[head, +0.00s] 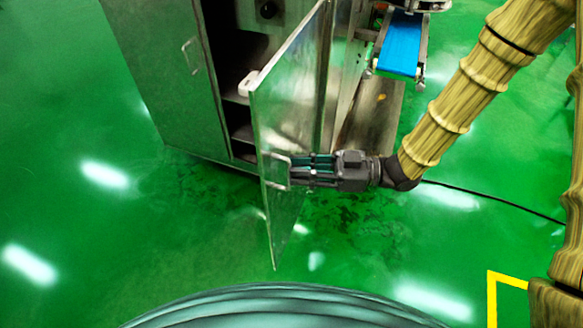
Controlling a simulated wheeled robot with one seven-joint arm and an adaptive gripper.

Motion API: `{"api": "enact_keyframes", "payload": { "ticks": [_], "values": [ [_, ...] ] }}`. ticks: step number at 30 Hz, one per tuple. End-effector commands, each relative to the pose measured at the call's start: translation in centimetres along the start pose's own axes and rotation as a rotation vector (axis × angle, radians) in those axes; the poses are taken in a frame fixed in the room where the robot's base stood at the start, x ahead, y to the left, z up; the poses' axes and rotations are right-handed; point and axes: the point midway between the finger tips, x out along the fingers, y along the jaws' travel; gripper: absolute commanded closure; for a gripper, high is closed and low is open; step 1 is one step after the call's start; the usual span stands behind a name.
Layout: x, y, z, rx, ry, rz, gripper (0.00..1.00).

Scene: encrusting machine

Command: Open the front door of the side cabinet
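The side cabinet (165,75) is a grey metal box at the upper left. Its front door (290,105) stands swung well out from the dark opening, with its free edge toward me. A bracket-shaped handle (275,170) is on the door's lower part near the free edge. My gripper (292,172) reaches in from the right, with its fingertips at the handle's bar. The fingers lie close together, but I cannot tell whether they are closed on the bar or only touching it. Shelves (238,95) show inside the cabinet.
A second, closed door with a handle (190,55) is on the left. A machine with a blue conveyor belt (402,42) stands at the upper right. A black cable (490,203) crosses the green floor. The floor in front and at left is clear.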

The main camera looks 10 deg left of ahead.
Motion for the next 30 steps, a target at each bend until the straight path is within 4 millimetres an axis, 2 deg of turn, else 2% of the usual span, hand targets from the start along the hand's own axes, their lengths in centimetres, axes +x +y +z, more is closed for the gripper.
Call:
{"api": "enact_keyframes", "payload": {
  "ticks": [9, 15, 21, 30],
  "values": [
    [-5.9, 0.1, 0.0, -0.001, 0.0, 0.003, 0.81],
    [-8.4, 0.2, 0.0, -0.002, 0.0, 0.002, 0.81],
    [-9.5, 0.2, 0.0, -0.002, 0.001, 0.001, 0.81],
    [-9.5, 0.1, 0.0, -0.001, 0.001, 0.001, 0.81]
  ]
}}
